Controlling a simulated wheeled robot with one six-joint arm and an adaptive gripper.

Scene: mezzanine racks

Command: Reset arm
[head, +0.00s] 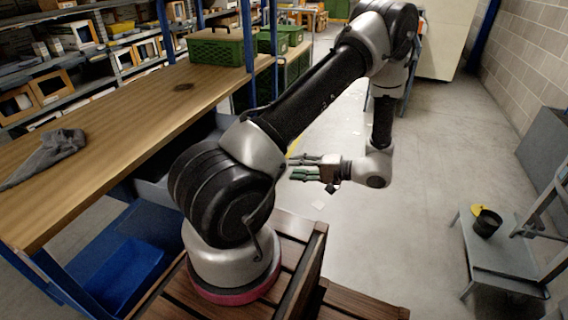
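My gripper (296,168) hangs in mid-air at the end of my bent arm, above the floor to the right of the wooden table. Its fingers point left in the picture and stand apart, with nothing visible between them. My arm reaches up and away from its base, then bends down to the wrist. The gripper appears clear of the table and touches nothing that I can see.
Blue bins (125,272) sit below. The middle floor is mostly clear.

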